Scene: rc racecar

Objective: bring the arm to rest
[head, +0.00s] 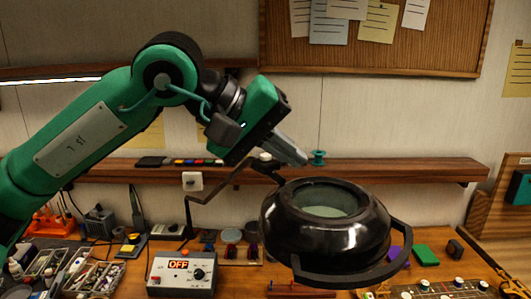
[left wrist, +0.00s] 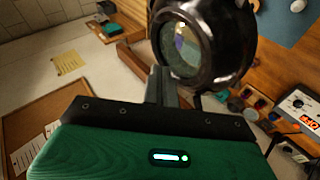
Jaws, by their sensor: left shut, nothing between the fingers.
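My left gripper (head: 300,158) is shut and empty. It is raised above the bench, at the upper left of a round black magnifier lamp (head: 300,240) in the head view. In the left wrist view my left gripper (left wrist: 161,75) points toward the magnifier lamp (left wrist: 215,50). I cannot tell from these views whether the fingers touch the lamp housing. My left arm comes in from the left, bent at the elbow. My right gripper shows in neither view.
The lamp's bracket arm stands behind it. A soldering station (head: 182,272) with a lit display reading OFF is on the workbench. A wooden shelf (head: 420,172) runs along the wall below a corkboard (head: 380,45). Tools and small trays crowd the bench's left side.

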